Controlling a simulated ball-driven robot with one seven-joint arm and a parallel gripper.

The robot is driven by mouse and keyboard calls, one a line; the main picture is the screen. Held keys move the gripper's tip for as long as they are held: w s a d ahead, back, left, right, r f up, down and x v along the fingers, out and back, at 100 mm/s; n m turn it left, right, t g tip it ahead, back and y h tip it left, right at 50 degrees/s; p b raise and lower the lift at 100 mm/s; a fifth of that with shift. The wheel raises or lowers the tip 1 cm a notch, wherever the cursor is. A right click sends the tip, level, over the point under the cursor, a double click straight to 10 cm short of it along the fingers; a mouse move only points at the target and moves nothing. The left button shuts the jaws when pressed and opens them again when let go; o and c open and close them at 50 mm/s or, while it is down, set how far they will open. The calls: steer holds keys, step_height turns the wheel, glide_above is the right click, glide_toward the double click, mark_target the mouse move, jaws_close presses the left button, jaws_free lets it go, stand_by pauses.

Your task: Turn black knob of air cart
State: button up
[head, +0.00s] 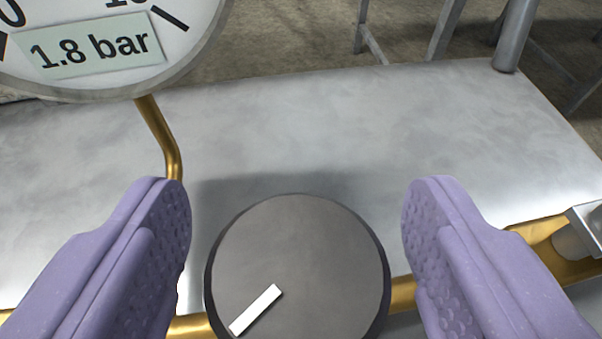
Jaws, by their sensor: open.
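The black knob (310,240) is a round dark disc at the bottom middle of the head view. A white pointer mark (256,309) on its face points to the lower left. My gripper (296,225) has two purple textured fingers, open, one on each side of the knob. A gap shows between the knob and each fingertip. A white round gauge (190,40) at the top left carries a label (96,43) reading "1.8 bar". Its needle is only partly in view. The grey metal top of the air cart (300,130) lies behind the knob.
A brass pipe (160,135) runs down from the gauge, left of the knob. Brass piping (403,294) also runs behind the knob, with a metal fitting (585,232) at the right edge. A grey post (514,38) stands at the cart top's far right corner. The middle of the cart top is bare.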

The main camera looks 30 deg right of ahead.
steer(key=shift+w, duration=0.1)
steer(key=c, duration=1)
steer(key=shift+o, duration=0.2)
steer(key=p, duration=0.3)
steer(key=shift+r+m+h, duration=0.3)
steer(key=shift+r, duration=0.1)
steer(key=shift+p, duration=0.8)
steer(key=shift+f+m+g+h+p, duration=0.2)
steer(key=shift+m+g+h+p, duration=0.1)
steer(key=shift+p, duration=0.15)
steer(key=shift+f, duration=0.15)
steer(key=o, duration=1)
steer(key=shift+c, duration=0.2)
